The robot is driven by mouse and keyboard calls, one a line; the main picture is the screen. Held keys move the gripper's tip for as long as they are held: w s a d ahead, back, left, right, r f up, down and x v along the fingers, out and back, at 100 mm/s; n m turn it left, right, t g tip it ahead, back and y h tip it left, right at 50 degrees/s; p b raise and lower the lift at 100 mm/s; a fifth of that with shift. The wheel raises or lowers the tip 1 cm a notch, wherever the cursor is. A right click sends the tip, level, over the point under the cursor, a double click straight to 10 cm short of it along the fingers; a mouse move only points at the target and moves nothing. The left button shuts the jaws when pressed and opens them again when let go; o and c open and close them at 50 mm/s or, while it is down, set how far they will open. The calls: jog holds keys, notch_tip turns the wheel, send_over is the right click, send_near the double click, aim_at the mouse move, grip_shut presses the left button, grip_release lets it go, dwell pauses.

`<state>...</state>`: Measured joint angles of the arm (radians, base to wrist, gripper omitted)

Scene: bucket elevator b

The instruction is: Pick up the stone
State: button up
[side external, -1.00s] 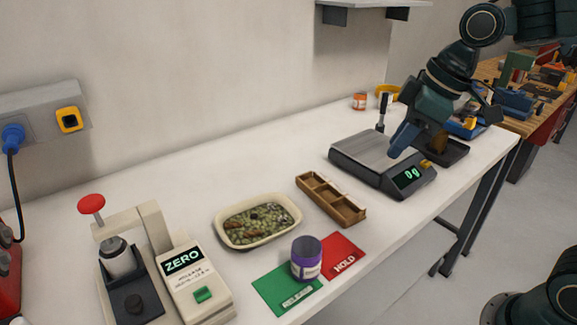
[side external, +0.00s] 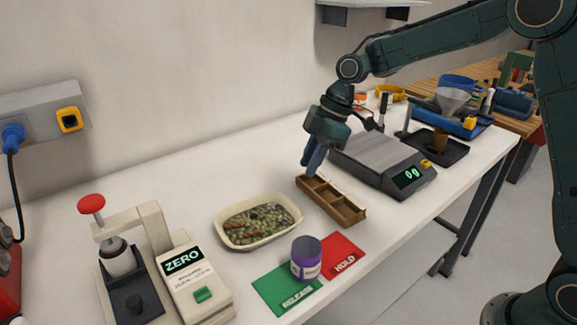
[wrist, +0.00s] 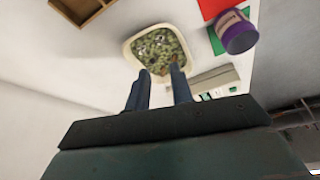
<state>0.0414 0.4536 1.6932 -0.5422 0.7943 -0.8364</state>
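A cream oval dish (side external: 232,243) holds green granular material (side external: 262,217) with several brown pieces in it. It also shows in the wrist view as a cream dish (wrist: 127,47) ahead of the fingertips. I cannot single out a stone; it may be among the dish's contents. My gripper (side external: 313,162) hangs above the counter near the back end of the brown compartment tray, to the right of and behind the dish. In the wrist view my gripper (wrist: 161,70) has its two fingers apart with nothing between them.
The brown compartment tray (side external: 333,203) looks empty. A purple-labelled jar (side external: 306,260) stands by the green RELEASE mat (side external: 285,293) and red HOLD mat (side external: 342,247). A scale (side external: 375,158) reads 0 g. A ZERO device (side external: 190,285) stands front left. Counter behind the dish is clear.

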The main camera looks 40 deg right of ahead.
jog(key=shift+w+f, duration=0.2)
jog(key=shift+f, duration=0.05)
jog(key=shift+a+f, duration=0.1)
send_over(284, 216)
jog(key=d, duration=0.3)
jog(key=shift+s+a+f, duration=0.1)
jog(key=shift+s+f, duration=0.1)
jog(key=shift+f, duration=1.75)
jog(key=shift+s+a+f, duration=0.1)
jog(key=shift+s+f, duration=0.1)
jog(key=shift+f, duration=1.7)
jog(key=shift+x, duration=2.6)
jog(key=shift+s, duration=0.1)
jog(key=c, duration=0.3)
